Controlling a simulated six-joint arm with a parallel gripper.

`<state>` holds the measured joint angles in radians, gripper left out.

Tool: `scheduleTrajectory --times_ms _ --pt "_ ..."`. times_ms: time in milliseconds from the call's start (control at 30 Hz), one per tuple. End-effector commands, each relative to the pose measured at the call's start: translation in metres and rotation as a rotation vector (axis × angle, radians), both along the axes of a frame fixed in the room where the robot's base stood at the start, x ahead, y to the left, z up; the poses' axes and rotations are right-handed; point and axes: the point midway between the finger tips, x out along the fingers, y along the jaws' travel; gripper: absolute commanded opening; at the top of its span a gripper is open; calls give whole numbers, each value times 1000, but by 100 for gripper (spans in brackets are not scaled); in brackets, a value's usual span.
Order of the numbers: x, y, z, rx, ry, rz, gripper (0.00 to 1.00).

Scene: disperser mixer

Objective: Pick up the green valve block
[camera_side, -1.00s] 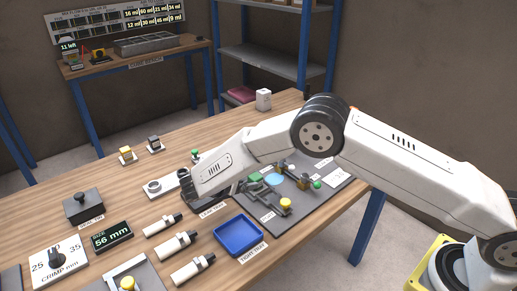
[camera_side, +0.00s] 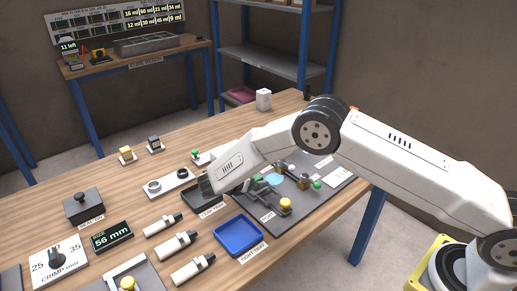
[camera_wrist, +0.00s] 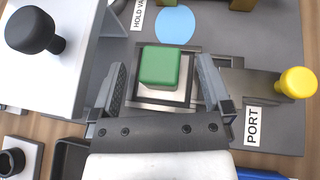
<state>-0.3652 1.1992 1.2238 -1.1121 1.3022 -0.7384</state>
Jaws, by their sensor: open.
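The green valve block (camera_wrist: 160,67) sits on a pale square in a dark frame on the grey mat, in the middle of the wrist view. My gripper (camera_wrist: 163,85) is open, with one finger on each side of the block. Gaps show between each finger and the block, and I cannot tell the height of the fingertips above it. In the side view my gripper (camera_side: 246,188) is over the near left part of the mat, and my arm hides most of the block.
A yellow knob (camera_wrist: 297,82) stands right of the block near a PORT label. A white fixture with a black knob (camera_wrist: 31,31) is on the left. A light blue disc (camera_wrist: 175,25) lies just beyond the block. A blue tray (camera_side: 238,235) and a dark tray (camera_side: 203,197) are nearby.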

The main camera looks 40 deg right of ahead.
Motion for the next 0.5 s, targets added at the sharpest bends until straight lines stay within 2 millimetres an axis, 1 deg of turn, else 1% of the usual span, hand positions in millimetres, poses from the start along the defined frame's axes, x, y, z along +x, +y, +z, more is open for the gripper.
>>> scheduleTrajectory --times_ms 333,367,400,467,500 --pt "0 0 0 0 0 0 100" --pt "0 0 0 0 0 0 97" --pt "0 0 0 0 0 0 84" --pt "0 0 0 0 0 0 65" --pt "0 0 0 0 0 0 52"
